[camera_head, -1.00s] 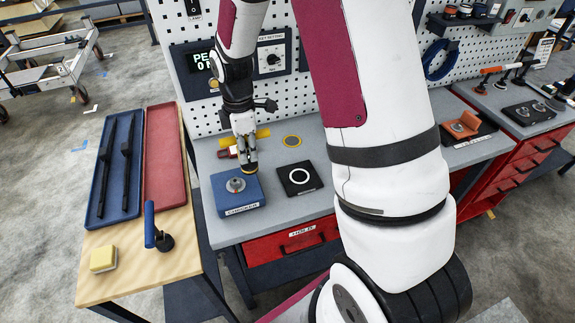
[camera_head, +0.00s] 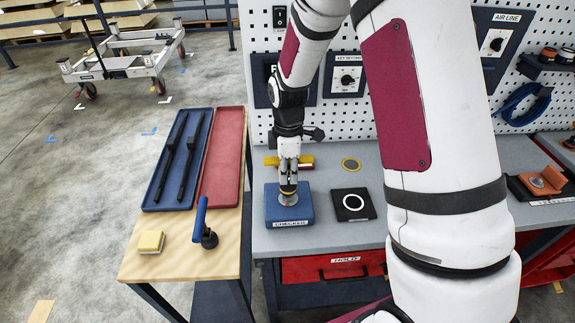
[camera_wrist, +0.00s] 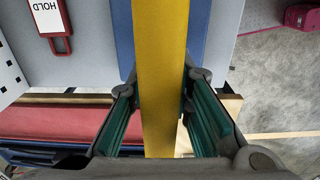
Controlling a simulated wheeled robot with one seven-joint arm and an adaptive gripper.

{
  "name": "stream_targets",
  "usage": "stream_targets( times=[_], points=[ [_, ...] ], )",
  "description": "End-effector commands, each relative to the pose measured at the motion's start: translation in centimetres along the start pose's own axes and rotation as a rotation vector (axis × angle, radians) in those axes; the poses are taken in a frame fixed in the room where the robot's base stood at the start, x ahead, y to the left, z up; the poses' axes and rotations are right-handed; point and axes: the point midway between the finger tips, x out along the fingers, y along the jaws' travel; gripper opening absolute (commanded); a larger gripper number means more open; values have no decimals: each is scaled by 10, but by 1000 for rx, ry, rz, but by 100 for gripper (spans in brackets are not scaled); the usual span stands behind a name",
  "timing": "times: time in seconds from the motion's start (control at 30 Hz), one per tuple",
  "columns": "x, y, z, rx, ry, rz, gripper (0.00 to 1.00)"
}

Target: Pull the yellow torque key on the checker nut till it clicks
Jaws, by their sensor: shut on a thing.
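The yellow torque key (camera_head: 271,161) shows in the head view as a bar crossing behind my gripper (camera_head: 288,182). In the wrist view the yellow bar (camera_wrist: 162,70) runs top to bottom between my gripper's two teal-padded fingers (camera_wrist: 162,115), which are shut on it. The blue checker block (camera_head: 308,212) stands on the grey bench. Its round nut (camera_head: 288,200) shows just under my gripper and the key's lower end. Whether the key is fully seated on the nut is hidden. The blue checker also shows beside the bar in the wrist view (camera_wrist: 208,35).
A red HOLD tag (camera_wrist: 53,20) lies on the bench beyond the checker. A wooden side table (camera_head: 180,260) with trays, a sponge and a blue-handled tool is left.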

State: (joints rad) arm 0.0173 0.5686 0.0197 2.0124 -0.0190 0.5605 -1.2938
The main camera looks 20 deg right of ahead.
Motion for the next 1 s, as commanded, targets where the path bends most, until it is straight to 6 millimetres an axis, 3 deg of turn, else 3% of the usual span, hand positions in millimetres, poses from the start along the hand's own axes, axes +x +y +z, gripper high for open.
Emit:
stream_targets(
  times=[0.23,0.43,1.0],
  points=[
    [6,0,1,-46,0,0,0],
    [6,-1,1,-336,1,0,0],
    [6,-1,1,-917,0,0,0]
  ],
)
